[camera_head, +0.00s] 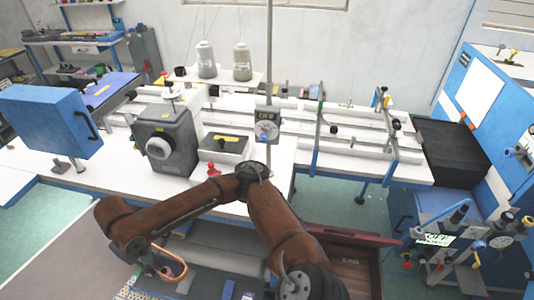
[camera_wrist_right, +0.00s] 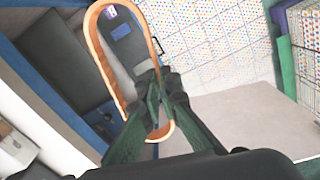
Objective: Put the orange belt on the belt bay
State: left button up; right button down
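The orange belt (camera_wrist_right: 97,52) is a closed oblong loop. In the right wrist view it stretches from the top left down to my right gripper (camera_wrist_right: 162,78). The green fingers are close together on the belt's near right part and hide a stretch of it. In the head view the belt (camera_head: 181,262) hangs by my right gripper (camera_head: 160,272) at the lower left, in front of the white table. My left gripper is not in view. I cannot tell which part of the place is the belt bay.
A grey machine (camera_head: 165,140) and a grey box (camera_head: 222,147) stand on the white table (camera_head: 275,180). A blue box with a handle (camera_head: 48,120) is at left. A reddish open drawer (camera_head: 352,262) is at lower right.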

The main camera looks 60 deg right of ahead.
aim_at(352, 281)
jog(key=u, duration=0.15)
jog(key=k, duration=1.45)
jog(key=z, duration=2.1)
jog(key=i, duration=1)
